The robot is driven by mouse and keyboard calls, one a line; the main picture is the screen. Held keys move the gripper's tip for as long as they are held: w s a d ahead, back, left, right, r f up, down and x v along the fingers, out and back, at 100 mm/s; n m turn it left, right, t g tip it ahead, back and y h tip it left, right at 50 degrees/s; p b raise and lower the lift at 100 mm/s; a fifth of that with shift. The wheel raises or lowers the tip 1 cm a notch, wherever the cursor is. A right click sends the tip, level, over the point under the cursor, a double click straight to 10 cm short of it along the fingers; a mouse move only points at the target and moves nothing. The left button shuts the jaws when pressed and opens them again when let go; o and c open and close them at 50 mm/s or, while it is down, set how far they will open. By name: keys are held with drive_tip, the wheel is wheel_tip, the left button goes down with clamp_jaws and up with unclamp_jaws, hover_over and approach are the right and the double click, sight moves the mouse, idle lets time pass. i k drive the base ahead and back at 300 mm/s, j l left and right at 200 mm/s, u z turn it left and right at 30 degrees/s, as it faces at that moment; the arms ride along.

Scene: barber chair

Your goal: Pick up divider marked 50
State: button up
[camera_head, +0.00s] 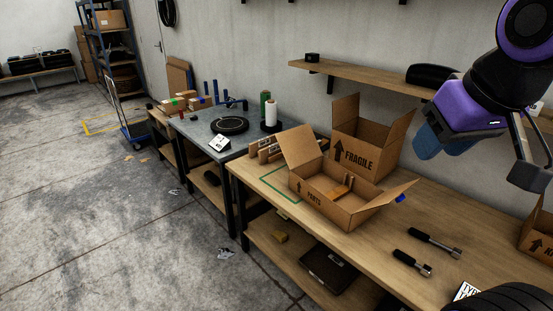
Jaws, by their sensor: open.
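Several upright wooden or cardboard pieces with dark marks (267,150) stand in a row at the back left of the wooden bench, partly behind an open box. Their marks are too small to read, so I cannot tell which is the divider marked 50. My gripper (482,158) hangs at the upper right, above the bench and well to the right of the row. It is open and holds nothing that I can see.
Two black-handled tools (434,242) lie on the bench (365,238). A wall shelf (350,76) runs above. Floor at left is mostly clear.

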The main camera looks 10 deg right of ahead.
sight(264, 153)
drive_tip(key=i+j+z, duration=0.1)
drive_tip(key=i+j, duration=0.2)
drive_tip(key=i+j+z, duration=0.1)
drive_tip(key=i+j, duration=0.25)
drive_tip(key=i+j+z, duration=0.1)
drive_tip(key=i+j, duration=0.25)
drive_tip(key=i+j+z, duration=0.15)
drive_tip(key=i+j, duration=0.15)
drive_tip(key=i+j+z, duration=0.1)
drive_tip(key=i+j, duration=0.15)
drive_tip(key=j, duration=0.3)
drive_tip(key=i+j+z, duration=0.1)
drive_tip(key=i+j, duration=0.2)
drive_tip(key=j, duration=0.15)
drive_tip(key=i+j+z, duration=0.1)
drive_tip(key=i+j, duration=0.15)
drive_tip(key=j, duration=0.2)
drive_tip(key=i+j+z, duration=0.1)
drive_tip(key=j, duration=0.35)
drive_tip(key=i, duration=0.1)
